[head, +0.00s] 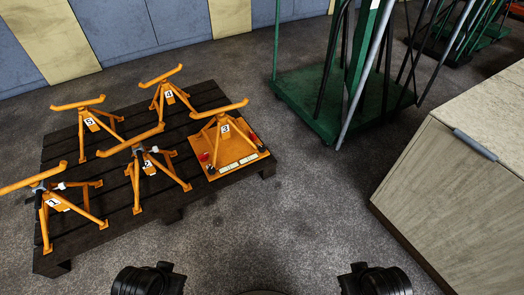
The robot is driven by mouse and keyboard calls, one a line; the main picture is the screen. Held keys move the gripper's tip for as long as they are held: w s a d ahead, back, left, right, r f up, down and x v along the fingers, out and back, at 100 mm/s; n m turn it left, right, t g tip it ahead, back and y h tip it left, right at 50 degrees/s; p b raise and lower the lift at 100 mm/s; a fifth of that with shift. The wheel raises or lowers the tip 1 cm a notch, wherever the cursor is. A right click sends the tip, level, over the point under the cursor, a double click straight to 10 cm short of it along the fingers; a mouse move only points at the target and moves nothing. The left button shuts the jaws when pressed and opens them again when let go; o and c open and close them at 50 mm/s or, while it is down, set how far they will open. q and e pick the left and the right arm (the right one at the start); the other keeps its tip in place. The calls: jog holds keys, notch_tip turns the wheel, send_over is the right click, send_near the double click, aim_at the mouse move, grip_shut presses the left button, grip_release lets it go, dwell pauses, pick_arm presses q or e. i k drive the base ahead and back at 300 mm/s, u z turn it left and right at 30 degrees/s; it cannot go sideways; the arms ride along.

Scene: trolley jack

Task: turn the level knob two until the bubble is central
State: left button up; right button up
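An orange board (204,143) lies at the right end of the dark pallet, under the orange stand marked 3 (224,128). Two pale greenish strips, which look like level vials, lie along its front edge, a left one (228,167) and a right one (249,159). A small red knob-like part (204,156) is at the board's left, and a dark one (263,148) is at its right corner. No knob number is readable, and the bubbles are too small to see. Black parts of my two arms show at the bottom edge; neither gripper is in view.
The slatted pallet (88,157) also carries orange stands marked 1 (58,205), 2 (148,168), 4 (168,97) and 5 (90,124). A green trolley (302,92) with poles stands behind right; a wooden cabinet (445,185) is at right. The floor between is clear.

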aim_at(261, 148)
jog(key=z, duration=0.2)
jog(key=i, duration=1.15)
jog(key=z, duration=0.35)
